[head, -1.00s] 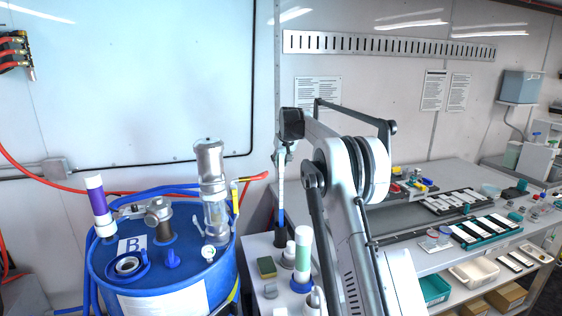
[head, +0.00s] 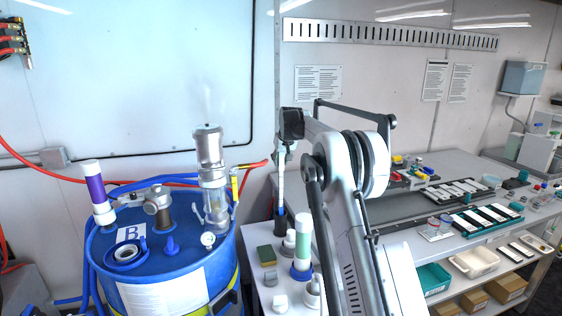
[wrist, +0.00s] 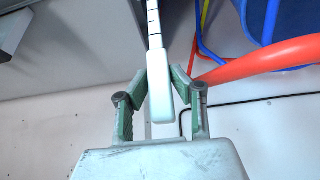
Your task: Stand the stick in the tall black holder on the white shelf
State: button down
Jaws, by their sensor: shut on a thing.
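The stick (head: 281,184) is thin and white with dark bands and hangs about upright in the head view. My gripper (wrist: 159,76) is shut on its thick white end (wrist: 160,100), with a green-padded finger on each side in the wrist view. In the head view the gripper (head: 285,148) is partly hidden behind my arm. The tall black holder (head: 280,226) stands on the white shelf (head: 262,290), directly below the stick. The stick's lower end meets the holder's top in the picture; I cannot tell how deep it is inside.
A white and green tube (head: 302,245) in a blue base stands close to the right of the holder. A green and yellow sponge (head: 266,255) and small white pieces are near it. A blue drum (head: 175,265) with fittings stands left. A red hose (wrist: 262,60) passes beside my gripper.

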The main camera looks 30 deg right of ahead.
jog(key=c, duration=1.4)
grip_release()
jog(key=shift+c, duration=0.2)
jog(key=shift+r, duration=0.1)
jog(key=d+v, duration=0.1)
jog(key=v, duration=1.1)
jog(key=shift+a, duration=0.45)
